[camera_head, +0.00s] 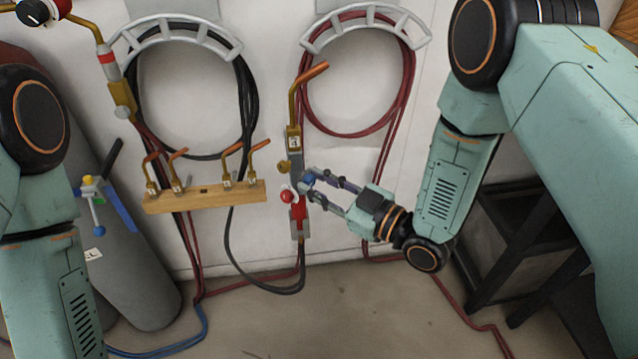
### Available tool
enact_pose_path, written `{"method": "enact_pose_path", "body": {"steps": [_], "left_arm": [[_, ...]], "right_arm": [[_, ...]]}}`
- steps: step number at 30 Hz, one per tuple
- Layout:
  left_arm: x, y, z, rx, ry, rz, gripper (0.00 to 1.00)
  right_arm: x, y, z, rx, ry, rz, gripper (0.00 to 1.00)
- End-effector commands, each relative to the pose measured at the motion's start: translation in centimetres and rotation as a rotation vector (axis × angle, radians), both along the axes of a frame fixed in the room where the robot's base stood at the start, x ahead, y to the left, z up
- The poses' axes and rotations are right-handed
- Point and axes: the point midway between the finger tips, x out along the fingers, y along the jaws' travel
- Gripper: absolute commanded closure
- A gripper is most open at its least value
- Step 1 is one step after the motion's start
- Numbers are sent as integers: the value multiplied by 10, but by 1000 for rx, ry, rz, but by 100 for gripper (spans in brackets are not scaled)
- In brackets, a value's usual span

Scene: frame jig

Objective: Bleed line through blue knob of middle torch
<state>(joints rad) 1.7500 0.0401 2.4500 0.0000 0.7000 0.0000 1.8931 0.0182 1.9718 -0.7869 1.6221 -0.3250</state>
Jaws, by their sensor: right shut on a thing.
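The middle torch hangs upright on the wall, with a copper tip at the top, a brass body with a white label (293,139), and a red lower part (299,215). Its blue knob (309,177) sticks out on the right side and its red knob (286,196) on the left. My right gripper (308,186) reaches in from the right and is shut on the blue knob, its fingers partly covering it. My left arm (40,200) stands at the left edge; its gripper is out of the picture.
A wooden rack (204,199) with several copper tips is left of the torch. Another torch (122,95) hangs further left, above a grey cylinder (140,285). Black (248,110) and red (408,100) hoses hang from wall holders. A dark shelf (520,230) stands right.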

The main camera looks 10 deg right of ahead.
Motion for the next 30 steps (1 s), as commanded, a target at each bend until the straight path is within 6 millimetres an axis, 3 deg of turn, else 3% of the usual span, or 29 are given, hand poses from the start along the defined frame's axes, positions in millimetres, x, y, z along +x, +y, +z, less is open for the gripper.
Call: {"method": "enact_pose_path", "body": {"steps": [6, 17, 30], "left_arm": [[0, 0, 0, 0, 0, 0, 53], [0, 0, 2, 0, 0, 0, 53], [0, 0, 13, 0, 0, 0, 53]], "right_arm": [[0, 0, 0, 0, 0, -1, 100], [0, 0, 0, 31, 30, 0, 100], [0, -1, 1, 271, 262, -2, 100]]}}
